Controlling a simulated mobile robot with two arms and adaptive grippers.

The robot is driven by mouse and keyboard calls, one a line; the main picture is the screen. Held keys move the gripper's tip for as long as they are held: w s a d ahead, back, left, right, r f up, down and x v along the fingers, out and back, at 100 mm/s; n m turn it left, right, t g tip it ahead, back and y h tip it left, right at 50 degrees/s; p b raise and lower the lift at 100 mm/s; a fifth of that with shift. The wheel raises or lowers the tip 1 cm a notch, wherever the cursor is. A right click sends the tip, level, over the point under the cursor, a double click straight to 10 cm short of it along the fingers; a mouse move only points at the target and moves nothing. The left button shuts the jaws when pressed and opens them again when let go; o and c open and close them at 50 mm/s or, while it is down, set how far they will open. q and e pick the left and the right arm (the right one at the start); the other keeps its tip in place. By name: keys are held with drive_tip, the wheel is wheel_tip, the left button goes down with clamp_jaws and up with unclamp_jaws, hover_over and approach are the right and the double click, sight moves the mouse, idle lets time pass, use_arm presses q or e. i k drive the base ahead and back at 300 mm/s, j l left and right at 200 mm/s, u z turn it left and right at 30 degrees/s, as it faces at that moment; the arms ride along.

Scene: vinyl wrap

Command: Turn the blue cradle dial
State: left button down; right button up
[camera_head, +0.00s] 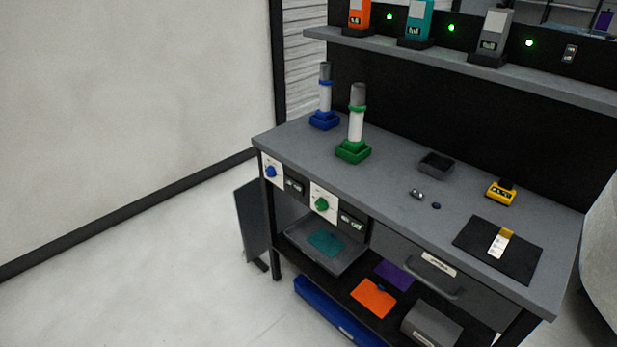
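The blue dial (271,171) is a small round knob on a white plate at the left end of the workbench's front edge. A dark display with light digits (294,186) sits just right of it. The blue cradle (324,121) stands on the bench top at the back left, with a white and grey cylinder (326,92) upright in it and a blue ring around the cylinder. Neither of my grippers is in view.
A green cradle (353,152) with its own cylinder and a green dial (322,204) are to the right. The bench top (390,210) holds a small dark tray, a yellow device and a black mat. Open floor (160,250) lies left of the bench.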

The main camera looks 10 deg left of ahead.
sight(271, 172)
drive_tip(key=i+j, duration=0.1)
drive_tip(key=j, duration=0.35)
drive_tip(key=i+j, duration=0.1)
drive_tip(key=j, duration=0.35)
drive_tip(key=i+j, duration=0.1)
drive_tip(key=j, duration=0.35)
drive_tip(key=i+j, duration=0.15)
drive_tip(key=j, duration=0.3)
